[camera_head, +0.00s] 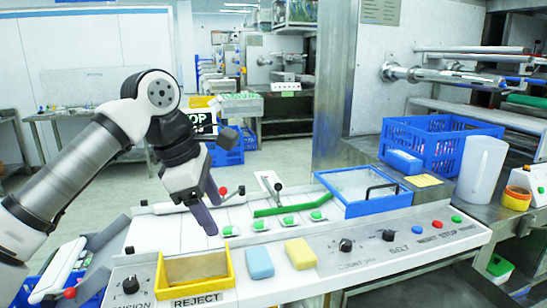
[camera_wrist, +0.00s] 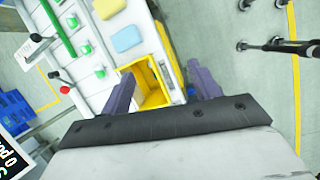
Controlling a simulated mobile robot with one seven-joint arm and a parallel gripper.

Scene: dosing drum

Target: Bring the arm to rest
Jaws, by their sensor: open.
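My gripper (camera_head: 209,205) hangs at the end of my arm above the left part of the white machine panel (camera_head: 350,262) in the head view. In the wrist view my gripper (camera_wrist: 160,90) has its two purple fingers spread wide apart, with nothing held between them. The yellow reject bin (camera_wrist: 152,88) shows below and between the fingers there. In the head view the yellow reject bin (camera_head: 195,268) stands at the panel's front left, below and in front of my gripper.
A blue block (camera_head: 259,262) and a yellow block (camera_head: 300,254) lie right of the bin. Several green pieces sit by a green bar (camera_head: 290,208). A blue-framed clear-lidded box (camera_head: 365,190), a blue crate (camera_head: 440,145) and a clear jug (camera_head: 482,170) stand to the right.

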